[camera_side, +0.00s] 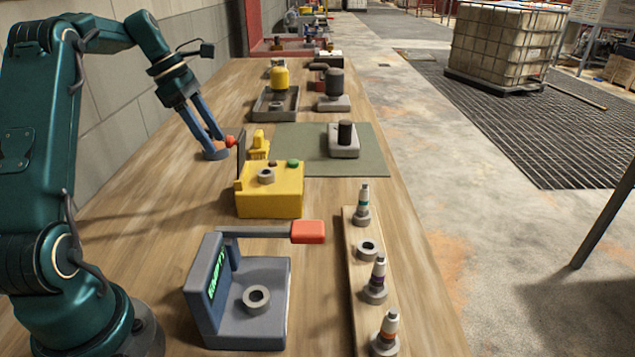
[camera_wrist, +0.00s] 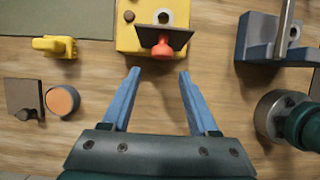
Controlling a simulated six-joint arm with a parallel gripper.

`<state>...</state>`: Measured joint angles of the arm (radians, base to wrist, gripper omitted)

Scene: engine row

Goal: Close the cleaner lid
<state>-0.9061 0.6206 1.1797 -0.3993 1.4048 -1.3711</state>
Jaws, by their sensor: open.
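The cleaner appears to be the yellow box (camera_side: 270,192) in the middle of the bench, with a grey ring and small brown and green buttons on top. Its dark lid (camera_side: 241,157) stands upright, open, at the box's left edge. A red knob (camera_side: 229,141) sticks out from the lid towards my gripper. My gripper (camera_side: 213,143) is open and empty, its blue fingers pointing down beside the knob. In the wrist view, the knob (camera_wrist: 163,48) lies just beyond the gap between the fingertips (camera_wrist: 158,72), apart from both. The lid (camera_wrist: 165,36) shows nearly edge-on behind it.
A grey station (camera_side: 250,300) with a red-ended lever stands nearer. A round orange-topped piece (camera_wrist: 62,100) lies left of my fingers in the wrist view. A yellow part (camera_side: 259,145) and a green mat (camera_side: 310,160) lie behind the box. A rack (camera_side: 352,270) holds plugs.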

